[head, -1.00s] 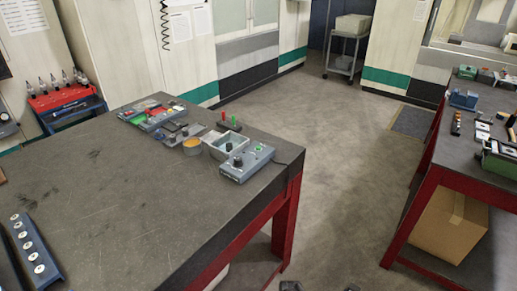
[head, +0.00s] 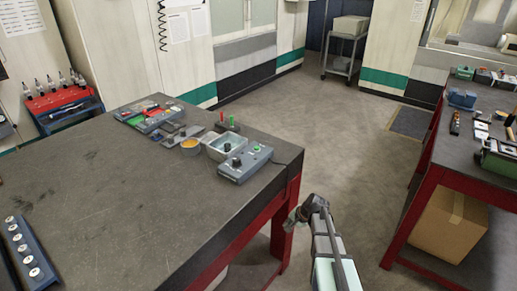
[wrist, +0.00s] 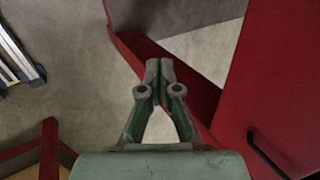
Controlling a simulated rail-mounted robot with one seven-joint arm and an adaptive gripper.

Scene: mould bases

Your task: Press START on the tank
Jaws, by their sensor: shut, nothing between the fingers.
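On the right corner of the near workbench stands a grey box (head: 245,164) with a black knob and a small green button (head: 257,148) on top. Directly behind it is a light grey open basin (head: 219,147); whether the two are one tank I cannot tell, and no START lettering is legible. My gripper (head: 294,216) is beside the bench's right end, lower in the picture than the box and apart from it. In the wrist view its fingers (wrist: 159,70) are together with nothing between them, and neither box nor basin shows there.
The workbench (head: 110,200) has red legs; its front is mostly bare. A second red-framed bench (head: 455,160) stands at right, with a cardboard box (head: 448,225) beneath. Floor lies open between.

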